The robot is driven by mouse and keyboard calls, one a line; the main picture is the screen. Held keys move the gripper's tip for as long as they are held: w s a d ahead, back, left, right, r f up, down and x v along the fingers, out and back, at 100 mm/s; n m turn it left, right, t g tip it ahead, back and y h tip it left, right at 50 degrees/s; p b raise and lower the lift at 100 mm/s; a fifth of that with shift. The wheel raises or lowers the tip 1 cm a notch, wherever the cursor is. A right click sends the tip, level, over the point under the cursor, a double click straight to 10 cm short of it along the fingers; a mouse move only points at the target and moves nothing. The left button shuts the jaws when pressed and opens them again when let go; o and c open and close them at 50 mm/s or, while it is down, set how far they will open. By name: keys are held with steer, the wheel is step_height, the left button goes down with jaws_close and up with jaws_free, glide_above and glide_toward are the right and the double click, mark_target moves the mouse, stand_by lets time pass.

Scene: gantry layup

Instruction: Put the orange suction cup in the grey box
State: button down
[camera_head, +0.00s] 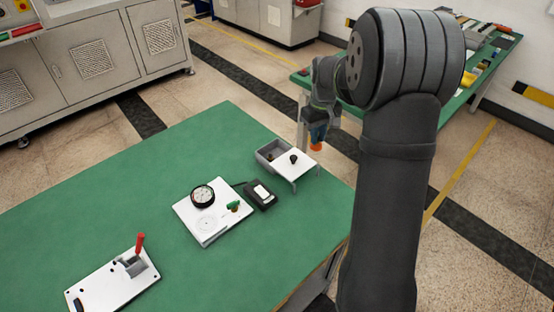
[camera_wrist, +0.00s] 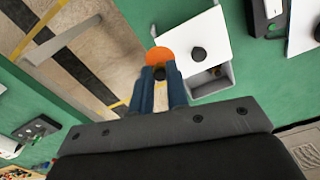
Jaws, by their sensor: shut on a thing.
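My gripper (camera_head: 317,134) has blue fingers and is shut on the orange suction cup (camera_head: 316,146), holding it above the far right part of the green table. In the wrist view the cup's orange disc (camera_wrist: 157,54) shows just beyond the fingertips (camera_wrist: 160,71). The fingers hide its upper part. The grey box (camera_head: 262,158) is open-topped and stands left of the held cup in the head view. In the wrist view the box (camera_wrist: 213,88) lies to the right of the fingers, with a small dark and brassy thing inside.
A white stand (camera_head: 298,168) with a black knob (camera_head: 293,158) adjoins the box. A white plate (camera_head: 206,228) with a dial gauge (camera_head: 202,195), a black device (camera_head: 261,194) and a red-handled clamp plate (camera_head: 112,280) lie farther left. Green tabletop (camera_head: 120,190) is bare on the left.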

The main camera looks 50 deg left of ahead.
steer(key=a+f, duration=0.2)
steer(key=a, duration=0.2)
steer(key=s+a+f, duration=0.1)
steer(key=a+f, duration=0.2)
steer(key=a, duration=0.1)
steer(key=s+a+f, duration=0.1)
steer(key=a+f, duration=0.1)
steer(key=a, duration=0.2)
steer(key=shift+s+a+f, duration=0.15)
steer(key=shift+a+f, duration=0.1)
steer(key=shift+a, duration=0.15)
steer(key=shift+a+f, duration=0.1)
steer(key=shift+f, duration=0.05)
steer(key=shift+s+f, duration=0.1)
steer(key=shift+f, duration=1.8)
steer(key=shift+f, duration=0.15)
steer(key=c, duration=1.7)
jaws_free()
